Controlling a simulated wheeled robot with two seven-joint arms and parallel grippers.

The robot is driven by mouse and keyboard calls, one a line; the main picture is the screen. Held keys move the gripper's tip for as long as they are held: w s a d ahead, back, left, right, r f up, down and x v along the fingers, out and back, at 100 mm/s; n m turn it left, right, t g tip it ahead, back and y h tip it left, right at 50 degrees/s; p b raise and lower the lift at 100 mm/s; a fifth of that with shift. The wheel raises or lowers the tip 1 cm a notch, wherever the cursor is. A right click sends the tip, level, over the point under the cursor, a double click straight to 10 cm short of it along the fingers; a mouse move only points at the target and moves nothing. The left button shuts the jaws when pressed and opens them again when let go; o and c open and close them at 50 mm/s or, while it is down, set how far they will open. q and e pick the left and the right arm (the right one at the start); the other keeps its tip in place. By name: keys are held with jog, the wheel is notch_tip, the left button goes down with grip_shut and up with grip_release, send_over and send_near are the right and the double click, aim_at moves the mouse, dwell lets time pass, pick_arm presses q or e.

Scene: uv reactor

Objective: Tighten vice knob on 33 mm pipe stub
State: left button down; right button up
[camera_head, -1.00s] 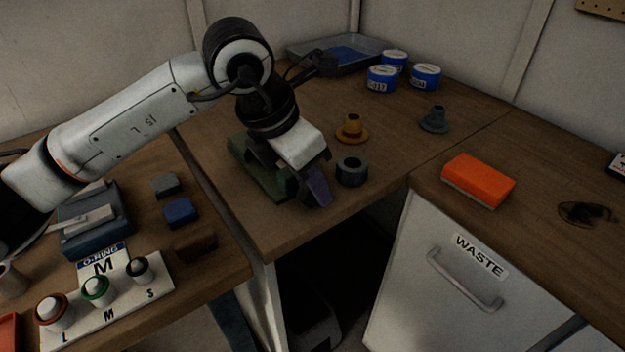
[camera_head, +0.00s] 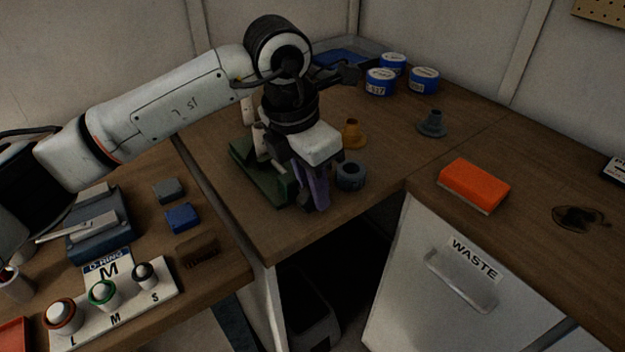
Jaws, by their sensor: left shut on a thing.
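The green vice (camera_head: 262,172) stands on the wooden bench near its front edge, left of centre. My left gripper (camera_head: 314,200) points down at the vice's front right end, with purple surfaces showing at its fingers. It is shut on what seems to be the vice knob, which the fingers hide. Two pale upright pieces (camera_head: 258,140) show behind the vice, partly covered by my wrist; I cannot tell whether one is the pipe stub. My right gripper is out of view.
A brass flanged part (camera_head: 353,135) and a grey one (camera_head: 432,124) stand behind the ring. Several blue tins (camera_head: 380,82) stand at the back. An orange sponge (camera_head: 474,185) lies right, above the waste drawer (camera_head: 462,280). An O-ring stand (camera_head: 115,310) is front left.

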pick_arm(q)
jog(key=shift+w+d+r+g+y+p, duration=0.1)
jog(key=shift+g+y+p, duration=0.25)
jog(key=shift+y+p, duration=0.15)
jog(key=shift+w+d+r+g+y+p, duration=0.1)
jog(key=shift+g+y+p, duration=0.25)
jog(key=shift+y+p, duration=0.15)
jog(key=shift+d+f+g+y+p, duration=0.1)
jog(key=shift+g+y+p, duration=0.2)
jog(key=shift+y, duration=0.1)
jog(key=shift+f+g+y+p, duration=0.1)
jog(key=shift+g+y+p, duration=0.2)
jog(key=shift+y, duration=0.1)
jog(key=shift+f+y, duration=0.1)
jog(key=shift+y, duration=0.2)
jog(key=c, duration=1.9)
grip_release()
jog(key=shift+o, duration=0.2)
jog(key=v, duration=1)
jog(key=shift+w, duration=0.2)
